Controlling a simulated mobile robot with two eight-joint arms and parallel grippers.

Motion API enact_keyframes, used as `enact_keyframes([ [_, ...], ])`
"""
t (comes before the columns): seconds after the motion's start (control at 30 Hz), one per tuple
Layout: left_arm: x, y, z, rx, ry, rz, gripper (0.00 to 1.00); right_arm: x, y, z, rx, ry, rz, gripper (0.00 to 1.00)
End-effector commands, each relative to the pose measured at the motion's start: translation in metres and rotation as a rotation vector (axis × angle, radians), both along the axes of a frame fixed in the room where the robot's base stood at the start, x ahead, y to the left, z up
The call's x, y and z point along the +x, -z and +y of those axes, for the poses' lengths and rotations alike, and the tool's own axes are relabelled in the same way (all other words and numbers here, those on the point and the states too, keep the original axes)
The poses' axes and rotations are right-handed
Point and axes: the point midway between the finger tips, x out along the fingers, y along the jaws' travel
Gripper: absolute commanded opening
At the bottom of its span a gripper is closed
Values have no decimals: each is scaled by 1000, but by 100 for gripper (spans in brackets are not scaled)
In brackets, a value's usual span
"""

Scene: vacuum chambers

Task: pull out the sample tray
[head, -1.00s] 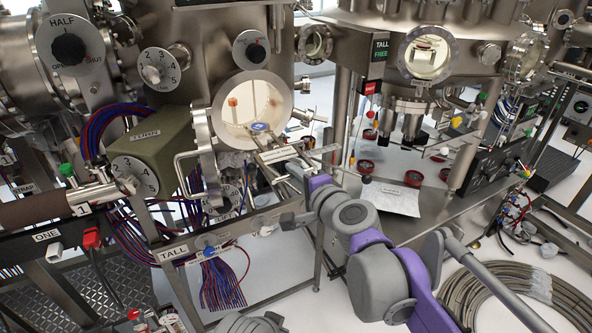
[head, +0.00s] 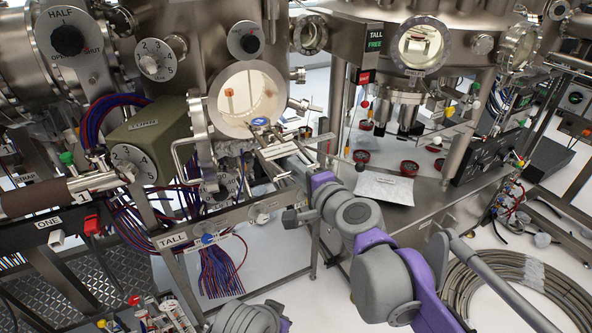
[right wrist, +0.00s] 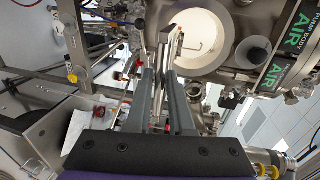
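The sample tray (head: 284,148) is a narrow light metal piece that reaches out of the round, lit chamber port (head: 217,118). A blue-marked disc (head: 261,122) lies on its inner end, at the port's lower rim. My right gripper (head: 297,162) is at the tray's outer end. In the right wrist view the two grey fingers of my right gripper (right wrist: 162,82) close on both sides of a metal bar of the tray (right wrist: 165,48), which points toward the port (right wrist: 205,42). The exact contact is partly hidden. My left gripper is not in view.
A hinged port door (head: 198,128) stands open left of the port. Several red-and-black round parts and a foil sheet (head: 384,187) lie on the bench at right. A green box (head: 148,128) and cable bundles crowd the left. Coiled hose (head: 510,290) lies at lower right.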

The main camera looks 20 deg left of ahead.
Motion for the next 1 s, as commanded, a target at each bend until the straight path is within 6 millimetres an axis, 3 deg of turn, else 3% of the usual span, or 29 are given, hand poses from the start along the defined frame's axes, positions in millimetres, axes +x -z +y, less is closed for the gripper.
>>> enact_keyframes([
  [0.03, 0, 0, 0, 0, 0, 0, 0, 0, 0, 0, 0, 0, 0, 31],
  [0.1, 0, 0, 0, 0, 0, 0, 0, 0, 0, 0, 0, 0, 0, 43],
  [0.47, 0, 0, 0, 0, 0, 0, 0, -3, -1, -3, 0, -1, 0, 43],
  [1.0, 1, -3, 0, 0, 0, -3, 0, -55, -18, -71, -1, 1, -1, 43],
])
